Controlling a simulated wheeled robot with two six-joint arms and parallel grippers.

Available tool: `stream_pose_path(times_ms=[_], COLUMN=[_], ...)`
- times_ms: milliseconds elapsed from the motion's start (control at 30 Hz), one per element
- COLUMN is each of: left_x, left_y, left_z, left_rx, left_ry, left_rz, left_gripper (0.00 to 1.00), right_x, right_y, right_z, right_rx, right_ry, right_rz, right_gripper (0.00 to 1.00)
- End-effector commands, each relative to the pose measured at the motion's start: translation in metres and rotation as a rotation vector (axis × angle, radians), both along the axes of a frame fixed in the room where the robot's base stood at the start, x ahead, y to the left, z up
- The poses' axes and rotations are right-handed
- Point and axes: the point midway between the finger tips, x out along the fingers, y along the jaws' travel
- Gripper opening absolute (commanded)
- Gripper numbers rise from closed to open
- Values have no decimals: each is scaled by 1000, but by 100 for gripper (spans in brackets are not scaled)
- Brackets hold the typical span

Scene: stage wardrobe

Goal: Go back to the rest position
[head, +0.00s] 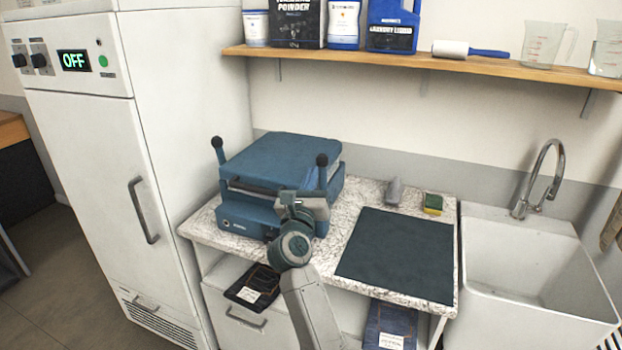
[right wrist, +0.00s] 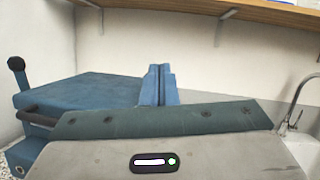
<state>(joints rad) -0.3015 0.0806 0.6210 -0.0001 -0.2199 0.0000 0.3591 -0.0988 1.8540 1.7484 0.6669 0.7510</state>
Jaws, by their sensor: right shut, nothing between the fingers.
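My right gripper (head: 313,180) is in front of the right part of the blue press (head: 272,158) on the counter in the head view. Its blue fingers are together and empty. In the right wrist view the shut fingers (right wrist: 158,86) point forward beside the blue press top (right wrist: 85,91), with the wall behind. The press has two black-knobbed levers, and its upper part lies over its base. My right arm hides part of the press's front. My left gripper is not in view.
A dark mat (head: 400,252) lies on the marble counter (head: 201,225); a sponge (head: 433,203) sits behind it. A sink (head: 530,265) is at right, a white cabinet (head: 95,170) reading OFF at left. A shelf (head: 400,62) holds bottles above. Dark folded garments (head: 252,287) lie below the counter.

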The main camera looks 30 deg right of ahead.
Motion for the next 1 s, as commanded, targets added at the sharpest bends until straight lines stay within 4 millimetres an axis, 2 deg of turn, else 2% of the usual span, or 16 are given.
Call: stream_pose_path(times_ms=[267,367,433,467,567,600,733,800,867,900,967,1000], left_x=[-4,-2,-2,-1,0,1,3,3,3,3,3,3], left_y=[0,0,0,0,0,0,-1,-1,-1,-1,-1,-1], left_z=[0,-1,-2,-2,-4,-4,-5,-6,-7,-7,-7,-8], left_rx=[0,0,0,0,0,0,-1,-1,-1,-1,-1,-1], left_ry=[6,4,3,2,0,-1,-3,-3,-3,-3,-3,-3], left_rz=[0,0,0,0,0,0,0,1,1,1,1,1], left_gripper=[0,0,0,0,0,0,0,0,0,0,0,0], right_x=[1,6,13,16,23,24,17,6,-7,-17,-35,-48], right_y=[0,2,6,8,18,22,37,43,48,51,55,57], right_z=[-2,-22,-53,-71,-142,-173,-272,-324,-368,-398,-440,-467], right_rx=[-6,-72,-177,-237,-475,-575,-874,-1024,-1147,-1227,-1342,-1415], right_ry=[6,65,154,204,396,475,705,816,903,957,1033,1080], right_rz=[-1,-13,-26,-31,-33,-26,29,72,120,153,209,250], right_gripper=[0,0,0,0,0,0,0,0,0,0,0,0])
